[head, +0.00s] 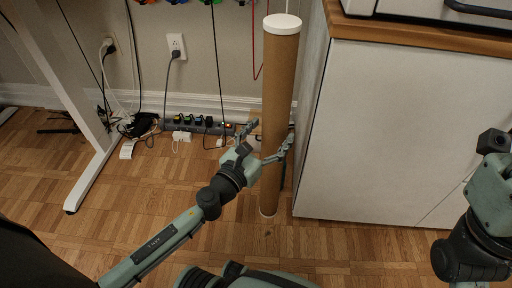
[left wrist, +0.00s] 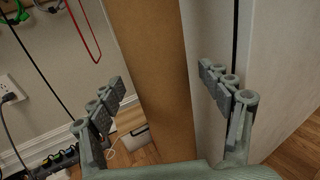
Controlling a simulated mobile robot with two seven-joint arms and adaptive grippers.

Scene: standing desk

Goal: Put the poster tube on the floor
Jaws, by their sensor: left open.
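The poster tube (head: 280,85) is a long brown cardboard cylinder with white end caps. It stands nearly upright beside the white cabinet, and its lower end appears to rest on the wood floor (head: 180,235). My left gripper (head: 268,140) is open at the lower half of the tube, one finger on each side of it. In the left wrist view the tube (left wrist: 155,80) runs between the spread fingers of my left gripper (left wrist: 168,95), with a gap visible on both sides. Part of my right arm shows at the right edge; its fingers are out of view.
The white cabinet (head: 390,130) with a wooden top stands close on the tube's right. A power strip (head: 200,126) with cables lies along the wall behind. A white desk leg (head: 75,95) is at left.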

